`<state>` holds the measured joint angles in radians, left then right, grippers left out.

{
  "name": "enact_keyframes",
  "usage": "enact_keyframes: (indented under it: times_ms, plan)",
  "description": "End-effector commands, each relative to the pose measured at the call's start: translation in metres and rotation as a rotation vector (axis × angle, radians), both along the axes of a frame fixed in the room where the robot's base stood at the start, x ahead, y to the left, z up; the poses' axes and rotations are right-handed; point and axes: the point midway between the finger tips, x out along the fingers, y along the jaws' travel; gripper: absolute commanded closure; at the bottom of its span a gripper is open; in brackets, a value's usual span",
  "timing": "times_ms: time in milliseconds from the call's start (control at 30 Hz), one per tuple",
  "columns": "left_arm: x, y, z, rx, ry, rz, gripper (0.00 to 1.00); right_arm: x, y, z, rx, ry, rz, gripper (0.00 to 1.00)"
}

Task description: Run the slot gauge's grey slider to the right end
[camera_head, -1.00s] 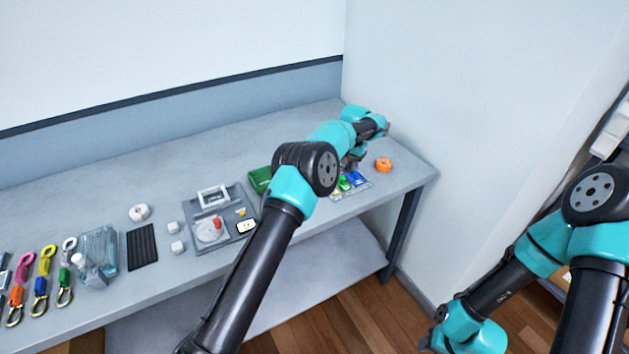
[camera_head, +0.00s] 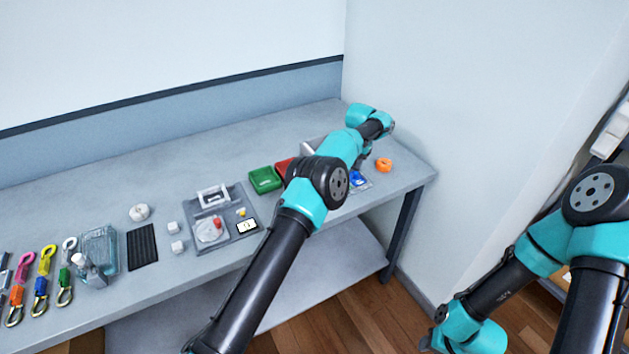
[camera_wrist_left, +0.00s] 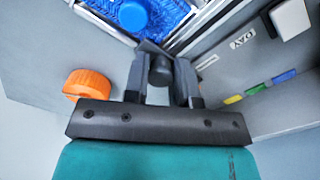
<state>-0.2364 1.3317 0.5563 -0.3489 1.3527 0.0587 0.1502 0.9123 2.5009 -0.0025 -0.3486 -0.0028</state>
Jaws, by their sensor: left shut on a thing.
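The slot gauge is a grey panel (camera_wrist_left: 225,80) with a printed label and yellow, green and blue marks, seen in the left wrist view. In the head view my left arm hides most of it, with a pale part (camera_head: 311,146) showing. My left gripper (camera_wrist_left: 162,72) is shut on a dark grey piece (camera_wrist_left: 160,68), which looks like the slider, at the panel's left side in the wrist view. That is the right side in the head view, where this gripper (camera_head: 362,160) is mostly hidden. My right arm stands at the right; its gripper is out of frame.
An orange ring (camera_head: 383,165) lies right of the left gripper, near the table's right end. A tray with a blue piece (camera_head: 358,180) sits in front. Green (camera_head: 264,179) and red (camera_head: 285,165) bins are to the left. A white-topped block (camera_wrist_left: 290,18) rises by the gauge.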

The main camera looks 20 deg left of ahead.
Motion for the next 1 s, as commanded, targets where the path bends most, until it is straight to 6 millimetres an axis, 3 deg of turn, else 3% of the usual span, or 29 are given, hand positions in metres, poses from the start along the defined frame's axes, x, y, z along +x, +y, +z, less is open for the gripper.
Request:
enact_keyframes:
  times_ms: [67,100,300,567,1000]
  plan:
    - [0.001,-0.001,0.001,-0.001,-0.004,0.0,0.87,0.0,0.0,0.0,0.0,0.0,0.0,0.57]
    - [0.001,-0.001,0.001,-0.001,-0.004,0.0,0.74,0.0,0.0,0.0,0.0,0.0,0.0,0.57]
    - [0.0,-0.001,0.0,-0.001,-0.002,-0.001,0.57,0.0,0.0,0.0,0.0,0.0,0.0,0.57]
    - [0.0,-0.001,0.001,0.0,-0.001,-0.001,0.57,0.0,0.0,0.0,0.0,0.0,0.0,0.57]
    - [0.0,-0.001,0.029,-0.001,-0.002,0.0,0.57,0.0,0.0,0.0,0.0,0.0,0.0,0.57]
